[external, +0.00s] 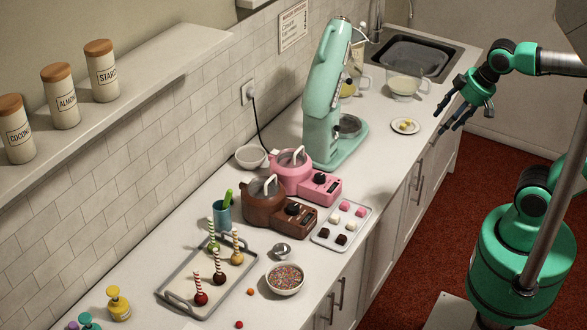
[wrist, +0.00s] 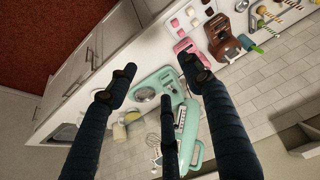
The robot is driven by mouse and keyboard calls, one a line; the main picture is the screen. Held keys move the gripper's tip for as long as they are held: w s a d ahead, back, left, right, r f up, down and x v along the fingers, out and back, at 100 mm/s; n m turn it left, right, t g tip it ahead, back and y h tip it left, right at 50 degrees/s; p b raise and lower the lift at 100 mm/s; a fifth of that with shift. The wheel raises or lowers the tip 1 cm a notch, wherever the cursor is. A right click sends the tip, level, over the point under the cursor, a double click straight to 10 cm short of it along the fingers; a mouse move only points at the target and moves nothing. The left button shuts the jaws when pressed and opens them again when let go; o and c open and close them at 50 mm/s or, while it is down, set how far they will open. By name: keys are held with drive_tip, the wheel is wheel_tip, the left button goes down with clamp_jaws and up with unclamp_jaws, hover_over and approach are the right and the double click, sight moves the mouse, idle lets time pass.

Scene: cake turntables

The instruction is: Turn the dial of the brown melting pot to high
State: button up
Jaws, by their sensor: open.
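The brown melting pot (external: 262,204) stands on the counter in the external view, in front of the pink melting pot (external: 290,172). Its black dial (external: 293,209) sits on top of the brown control box at its right. The dial's setting is too small to read. In the wrist view the brown melting pot (wrist: 218,38) shows near the top, beyond my fingers. My gripper (external: 460,113) is open and empty, raised at the counter's right side near the sink end, well away from the pot. In the wrist view its dark fingers (wrist: 158,82) are spread wide.
A tray of sweets (external: 343,226) lies right of the brown pot, and a tray of cake pops (external: 172,292) lies in front. A mint stand mixer (external: 328,100) stands behind the pink pot. A small plate (external: 405,126) is near my gripper.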

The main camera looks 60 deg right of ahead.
drive_tip(key=w+a+r+n+g+p, duration=0.15)
drive_tip(key=w+a+n, duration=0.25)
drive_tip(key=w, duration=0.9)
drive_tip(key=n+g+p, duration=0.3)
drive_tip(key=n+p, duration=0.2)
drive_tip(key=n, duration=0.6)
hover_over(294, 206)
wheel_tip(294, 206, down, 20)
drive_tip(key=shift+s+a, duration=0.2)
drive_tip(key=shift+s, duration=0.25)
drive_tip(key=shift+f, duration=0.1)
drive_tip(key=f, duration=1.3)
drive_tip(key=shift+w+f+b, duration=0.3)
drive_tip(key=shift+w+b, duration=0.1)
drive_tip(key=shift+d, duration=0.1)
